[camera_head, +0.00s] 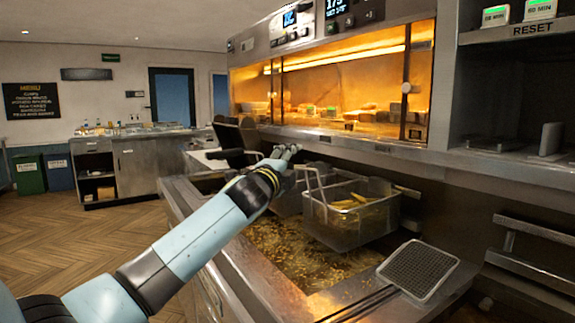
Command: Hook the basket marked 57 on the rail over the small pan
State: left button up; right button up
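A wire basket (338,228) with fries in it hangs at the fryer's right side, over the oil. A second basket (286,204) is behind it, partly hidden by the front basket and my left arm. I cannot read a 57 on either one. My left gripper (288,152) is above the rear basket, close to the upright handles. It is small and seen from behind, so I cannot tell whether its fingers are open, shut or touching a handle. My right gripper is out of view. The fryer pan (285,258) holds bubbling oil with loose bits.
A square mesh skimmer (419,269) lies on the fryer's front right edge. A steel ledge (400,152) runs behind the fryer, under a lit warming cabinet (350,85). A shelf with timers (541,9) is at upper right. Open wooden floor (110,235) lies to the left.

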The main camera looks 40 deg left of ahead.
pick_arm(q)
jog(key=v, duration=1.2)
jog(key=s+d+f+n+g, duration=0.3)
jog(key=s+f+n+g, duration=0.6)
jog(key=s+f, duration=0.5)
jog(key=s+d+f+n+g+h, duration=0.2)
jog(key=s+d+f+n+g, duration=0.15)
jog(key=s, duration=0.55)
jog(key=s+d+f+n+g+h, duration=0.25)
jog(key=s+d+f, duration=0.25)
jog(key=s, duration=0.4)
jog(key=s+a+f+g+b, duration=0.1)
jog(key=s+f+b, duration=0.15)
jog(key=f, duration=1.45)
jog(key=s+a+f+g+b, duration=0.1)
jog(key=a+f+b, duration=0.15)
jog(key=f, duration=1.35)
jog(key=s+f+b, duration=0.3)
jog(key=s+f, duration=1.3)
jog(key=s, duration=0.1)
jog(key=shift+f+g+y, duration=0.35)
jog(key=shift+g+y, duration=0.05)
jog(key=shift+y, duration=0.05)
